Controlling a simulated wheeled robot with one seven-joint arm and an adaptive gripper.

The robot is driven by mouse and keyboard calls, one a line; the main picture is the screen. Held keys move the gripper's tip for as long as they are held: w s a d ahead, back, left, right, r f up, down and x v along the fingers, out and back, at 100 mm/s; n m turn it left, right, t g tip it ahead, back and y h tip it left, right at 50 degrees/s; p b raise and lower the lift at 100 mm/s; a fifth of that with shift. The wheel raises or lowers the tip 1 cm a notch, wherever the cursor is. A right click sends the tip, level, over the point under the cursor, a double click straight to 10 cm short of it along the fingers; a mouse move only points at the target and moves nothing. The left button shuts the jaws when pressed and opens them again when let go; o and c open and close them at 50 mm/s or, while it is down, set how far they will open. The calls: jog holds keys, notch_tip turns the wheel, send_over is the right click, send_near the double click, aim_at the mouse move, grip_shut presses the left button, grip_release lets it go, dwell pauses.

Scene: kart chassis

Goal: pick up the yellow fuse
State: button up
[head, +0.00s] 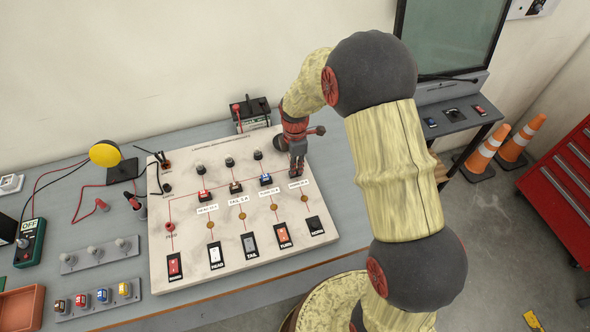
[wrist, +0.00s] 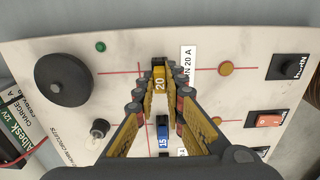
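The yellow fuse (wrist: 159,80), marked 20, is in the wrist view, on the white circuit board (wrist: 120,55) beside a "20 A" label. My gripper (wrist: 159,72) points down at the board with one finger on each side of the fuse. The fingertips are very close to its sides; I cannot tell whether they press on it. In the head view my gripper (head: 297,170) is over the board's upper right, and it hides this fuse. Another yellow-topped fuse (head: 124,289) stands in the grey rack at lower left.
A blue fuse (wrist: 163,132), marked 15, sits in line with the yellow one on the board. Rocker switches (head: 285,235) line the board's front. A monitor (head: 450,40) stands at right.

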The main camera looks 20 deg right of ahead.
grip_shut()
jog(key=shift+r, duration=0.5)
notch_tip(320, 180, up, 2)
jog(key=shift+r+p, duration=0.2)
jog(key=shift+p, duration=0.1)
jog(key=s+a+r+p, duration=0.1)
jog(key=s+a+r, duration=0.8)
jog(key=s, duration=0.1)
jog(key=shift+s+r+p, duration=0.3)
jog(key=shift+s+r, duration=0.05)
